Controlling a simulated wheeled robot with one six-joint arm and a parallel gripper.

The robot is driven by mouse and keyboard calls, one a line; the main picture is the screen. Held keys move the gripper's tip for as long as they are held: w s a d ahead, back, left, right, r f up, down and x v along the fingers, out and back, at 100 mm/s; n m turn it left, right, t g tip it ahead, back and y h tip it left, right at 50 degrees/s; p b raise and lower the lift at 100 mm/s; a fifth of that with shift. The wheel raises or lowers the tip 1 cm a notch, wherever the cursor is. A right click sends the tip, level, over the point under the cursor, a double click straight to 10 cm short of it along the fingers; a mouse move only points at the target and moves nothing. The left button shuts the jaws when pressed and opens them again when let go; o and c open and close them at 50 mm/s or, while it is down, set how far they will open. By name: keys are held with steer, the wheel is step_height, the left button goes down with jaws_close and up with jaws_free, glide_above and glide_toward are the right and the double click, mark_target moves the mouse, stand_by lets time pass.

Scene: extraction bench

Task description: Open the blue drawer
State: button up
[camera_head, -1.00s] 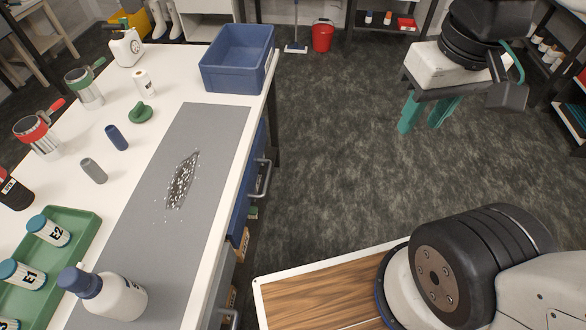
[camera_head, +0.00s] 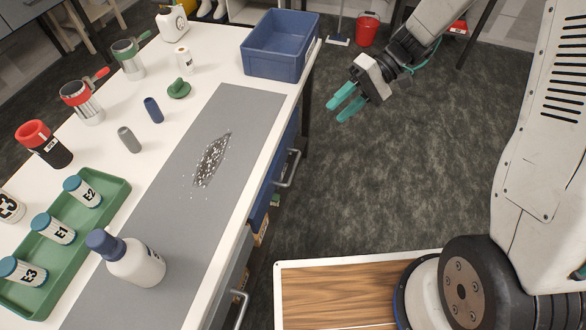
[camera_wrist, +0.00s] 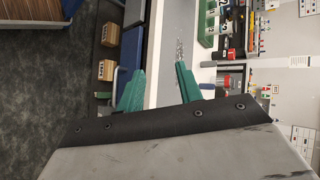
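The blue drawer (camera_head: 266,194) is in the bench's front side, below the white top. Its face looks flush with the bench front, and its grey bar handle (camera_head: 291,168) stands out from it. My gripper (camera_head: 335,113) has teal fingers and is open and empty. It is over the floor to the right of the bench, apart from the handle, with its fingers pointing toward the bench. In the wrist view the fingers (camera_wrist: 158,76) are spread apart.
A second bar handle (camera_head: 241,308) is nearer on the bench front. A blue bin (camera_head: 281,62) stands at the bench's far corner. A white bottle (camera_head: 136,262) and green tray (camera_head: 116,191) are on top. The floor (camera_head: 390,180) beside the drawer is clear.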

steer(key=w+a+f+m+t+y, duration=0.1)
steer(key=w+f+y, duration=0.15)
steer(key=f, duration=0.55)
steer(key=w+a+f+y, duration=0.1)
steer(key=w+f+y, duration=0.15)
steer(key=f, duration=0.55)
steer(key=m+t, duration=0.2)
steer(key=t, duration=0.1)
glide_toward(293, 168)
steer(key=a+f, duration=0.2)
steer(key=shift+y, duration=0.4)
steer(key=a, duration=0.5)
steer(key=a+f, duration=0.1)
steer(key=a, duration=0.1)
steer(key=shift+s+a+f, duration=0.1)
steer(key=shift+s+a, duration=0.2)
jaws_close()
